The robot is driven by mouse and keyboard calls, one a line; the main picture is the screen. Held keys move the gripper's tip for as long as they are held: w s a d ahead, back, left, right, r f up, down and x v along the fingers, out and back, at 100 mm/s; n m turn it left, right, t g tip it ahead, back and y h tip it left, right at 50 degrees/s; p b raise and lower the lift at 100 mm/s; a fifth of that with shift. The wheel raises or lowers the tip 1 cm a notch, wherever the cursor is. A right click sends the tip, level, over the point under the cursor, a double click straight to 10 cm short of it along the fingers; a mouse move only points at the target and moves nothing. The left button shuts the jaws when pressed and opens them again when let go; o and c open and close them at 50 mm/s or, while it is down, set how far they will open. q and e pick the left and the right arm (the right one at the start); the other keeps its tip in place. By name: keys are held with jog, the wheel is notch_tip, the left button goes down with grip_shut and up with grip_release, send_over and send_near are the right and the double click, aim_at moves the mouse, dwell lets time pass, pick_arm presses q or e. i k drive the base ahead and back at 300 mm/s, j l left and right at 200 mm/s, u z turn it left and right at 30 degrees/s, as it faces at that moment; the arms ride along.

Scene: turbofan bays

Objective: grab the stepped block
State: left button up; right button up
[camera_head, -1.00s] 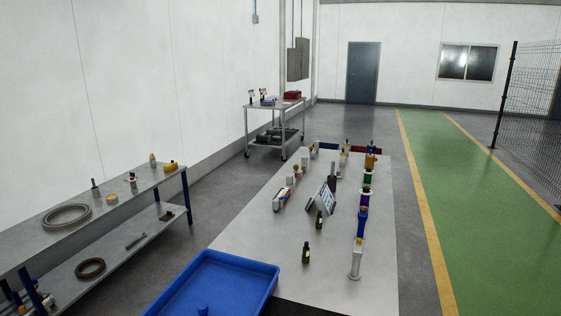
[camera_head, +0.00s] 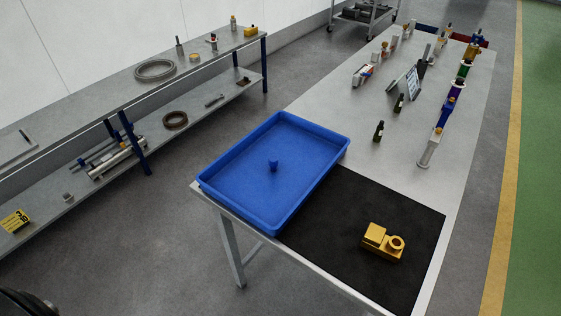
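A gold block of stepped shape (camera_head: 382,242), with a taller squarish part at left and a round ring-like boss at right, lies on a black mat (camera_head: 330,205) on the near part of the grey table. A small blue piece (camera_head: 273,165) stands inside the blue tray (camera_head: 222,222), left of the mat; its exact shape is too small to tell. Neither of my grippers is in view.
Two dark bottles (camera_head: 378,131) and a tilted panel stand farther back on the table (camera_head: 330,100), with a row of coloured parts along its right side. A two-level shelf (camera_head: 105,92) stands at left. The mat around the gold block is clear.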

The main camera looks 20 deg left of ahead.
aim_at(375, 240)
jog(key=i+j+z, duration=0.15)
jog(key=j+z, duration=0.55)
jog(key=j, duration=0.15)
jog(key=i, duration=0.05)
